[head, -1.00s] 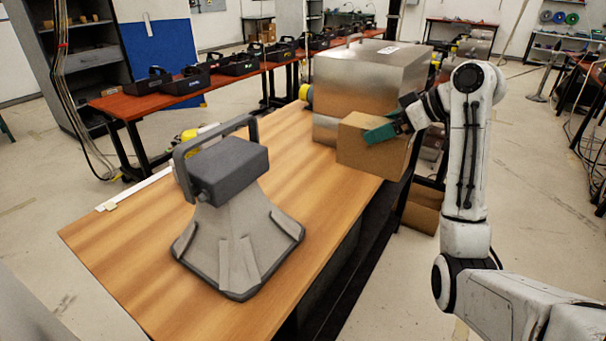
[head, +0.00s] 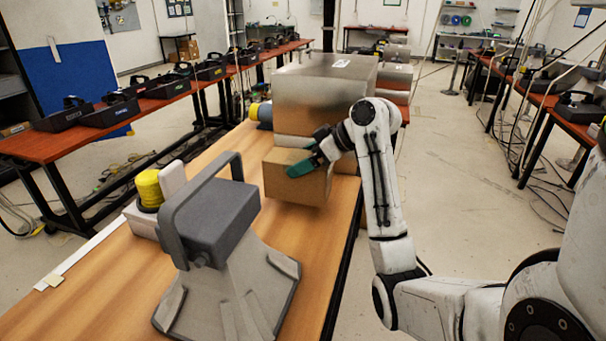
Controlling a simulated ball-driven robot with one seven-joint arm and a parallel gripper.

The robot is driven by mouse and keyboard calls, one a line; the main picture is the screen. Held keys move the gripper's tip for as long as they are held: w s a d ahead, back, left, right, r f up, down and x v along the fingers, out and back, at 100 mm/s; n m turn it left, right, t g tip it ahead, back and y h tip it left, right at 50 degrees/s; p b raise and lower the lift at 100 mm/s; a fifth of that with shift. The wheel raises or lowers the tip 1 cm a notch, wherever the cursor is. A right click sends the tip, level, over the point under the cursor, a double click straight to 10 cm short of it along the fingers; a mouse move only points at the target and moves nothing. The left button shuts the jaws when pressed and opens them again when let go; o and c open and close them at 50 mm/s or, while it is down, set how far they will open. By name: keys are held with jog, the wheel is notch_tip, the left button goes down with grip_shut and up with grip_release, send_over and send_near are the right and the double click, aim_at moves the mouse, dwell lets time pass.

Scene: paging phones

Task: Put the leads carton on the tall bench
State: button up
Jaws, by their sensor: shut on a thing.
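A brown cardboard carton (head: 296,186), which I take for the leads carton, is held by my gripper (head: 304,167). One green finger lies against the carton's near face; the other finger is hidden. The carton is over the right part of a wooden-topped bench (head: 210,160), which I take for the tall bench, in front of a metal box. I cannot tell whether its underside touches the top.
A large metal box (head: 325,95) stands behind the carton. A grey device with a handle (head: 215,225) stands at the near part of the bench. A yellow-capped item (head: 149,188) sits by the left edge. Bare wood lies between device and carton. Long red tables (head: 45,147) stand at left.

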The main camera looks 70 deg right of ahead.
jog(key=shift+s+f, duration=0.1)
jog(key=shift+f, duration=1.75)
jog(key=shift+f, duration=0.1)
jog(key=o, duration=1.5)
jog(key=v, duration=1.2)
